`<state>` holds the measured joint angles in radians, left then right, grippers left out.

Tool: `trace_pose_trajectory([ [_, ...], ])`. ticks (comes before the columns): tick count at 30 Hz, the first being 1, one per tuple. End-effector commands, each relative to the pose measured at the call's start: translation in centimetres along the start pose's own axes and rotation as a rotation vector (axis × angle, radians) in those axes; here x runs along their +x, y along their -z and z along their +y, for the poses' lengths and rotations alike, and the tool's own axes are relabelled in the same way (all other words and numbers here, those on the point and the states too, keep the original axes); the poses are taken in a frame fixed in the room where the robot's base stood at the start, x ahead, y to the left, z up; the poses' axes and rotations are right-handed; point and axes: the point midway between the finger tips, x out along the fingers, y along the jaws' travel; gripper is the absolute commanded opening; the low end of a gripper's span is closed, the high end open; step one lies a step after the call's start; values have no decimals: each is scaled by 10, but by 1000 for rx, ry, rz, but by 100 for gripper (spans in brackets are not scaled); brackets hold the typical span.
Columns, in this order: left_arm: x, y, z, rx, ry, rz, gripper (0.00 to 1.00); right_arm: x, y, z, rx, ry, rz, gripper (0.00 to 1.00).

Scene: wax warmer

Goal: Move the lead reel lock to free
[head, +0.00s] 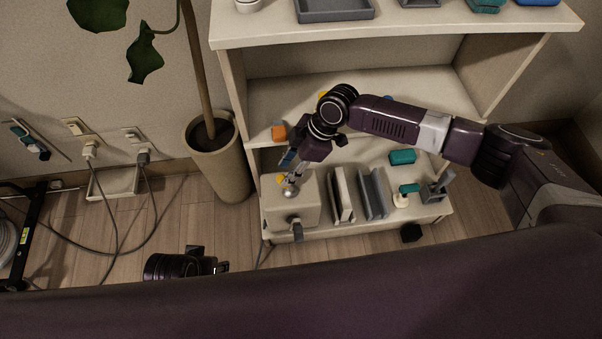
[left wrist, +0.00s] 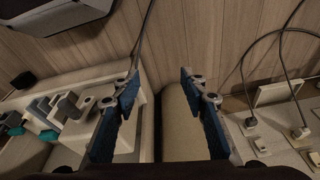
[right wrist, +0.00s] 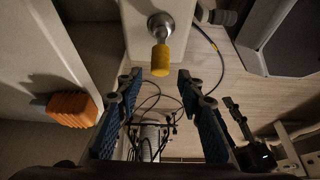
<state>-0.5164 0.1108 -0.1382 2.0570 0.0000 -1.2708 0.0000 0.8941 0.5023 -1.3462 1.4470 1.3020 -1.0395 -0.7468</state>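A cream box (head: 309,208) stands at the left end of the lower shelf. On it is a round silver pivot with a short yellow-tipped lever (head: 282,179), apparently the lead reel lock; no label is readable. In the right wrist view the yellow tip (right wrist: 160,60) points down from the silver pivot toward the gap between my fingers. My right gripper (right wrist: 159,80) is open and empty, its fingertips on either side of and apart from the tip. My left gripper (left wrist: 160,78) is open and empty, low over the floor left of the shelf.
A ribbed orange piece (right wrist: 70,108) is left of my right fingers. A grey plug (head: 297,229) is at the box front. Upright cream and grey panels (head: 342,195) stand right of the box. A plant pot (head: 220,165) stands left of the shelf; cables cross the floor.

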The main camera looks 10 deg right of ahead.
Motion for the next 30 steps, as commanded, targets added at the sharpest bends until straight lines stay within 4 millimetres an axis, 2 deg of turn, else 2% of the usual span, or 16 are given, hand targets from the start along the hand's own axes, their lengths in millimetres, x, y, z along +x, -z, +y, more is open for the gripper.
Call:
trace_pose_trajectory([
  [19, -50, 11, -3, -4, 5, 29, 40, 16, 0, 0, -1, 0, 1, 35],
  [30, -77, 10, -4, -5, 8, 42, 40, 28, 0, 0, 0, -1, 1, 35],
])
